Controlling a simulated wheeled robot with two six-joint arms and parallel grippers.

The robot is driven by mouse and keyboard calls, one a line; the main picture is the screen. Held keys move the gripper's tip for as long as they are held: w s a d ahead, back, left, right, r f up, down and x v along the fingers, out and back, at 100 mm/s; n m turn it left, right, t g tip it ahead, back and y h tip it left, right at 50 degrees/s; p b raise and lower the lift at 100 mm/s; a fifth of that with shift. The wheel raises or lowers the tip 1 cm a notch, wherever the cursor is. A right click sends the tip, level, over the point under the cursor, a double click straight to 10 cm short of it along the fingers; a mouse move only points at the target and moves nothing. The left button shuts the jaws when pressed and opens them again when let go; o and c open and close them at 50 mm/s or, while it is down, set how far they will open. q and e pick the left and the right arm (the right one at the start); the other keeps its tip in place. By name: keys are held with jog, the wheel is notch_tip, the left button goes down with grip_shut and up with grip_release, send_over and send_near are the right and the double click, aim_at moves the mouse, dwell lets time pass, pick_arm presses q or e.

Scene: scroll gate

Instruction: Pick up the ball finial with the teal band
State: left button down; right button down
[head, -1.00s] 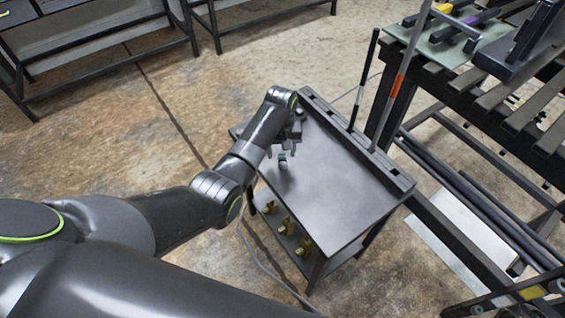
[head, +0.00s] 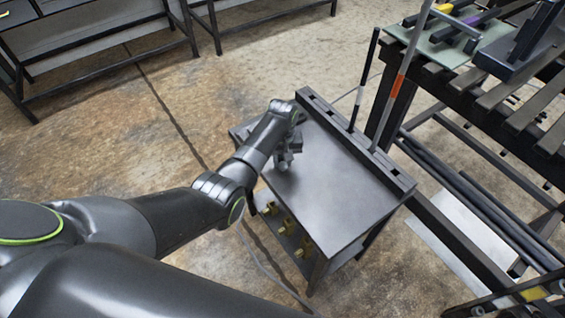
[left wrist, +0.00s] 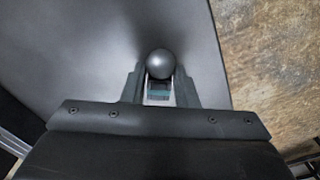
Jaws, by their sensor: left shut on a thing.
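The ball finial (left wrist: 160,64) shows in the left wrist view as a dark grey ball on a stem with a teal band (left wrist: 158,93) below it. It sits between the fingertips of my left gripper (left wrist: 160,80), which is shut on it. In the head view my left gripper (head: 285,162) is low at the table's left part and hides most of the finial. I cannot tell whether the finial touches the tabletop. My right gripper is not in view.
The small dark table (head: 335,190) is otherwise mostly clear. A slotted rail (head: 350,140) runs along its right edge, with two upright rods (head: 361,85) beside it. Yellow fittings (head: 287,226) show below the left edge. A heavier workbench (head: 480,95) stands at the right.

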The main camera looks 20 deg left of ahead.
aim_at(282, 160)
pick_arm(q)
jog(key=shift+r, duration=0.15)
notch_tip(282, 160, up, 10)
jog(key=p, duration=0.1)
jog(key=shift+d, duration=0.15)
dwell(0.3)
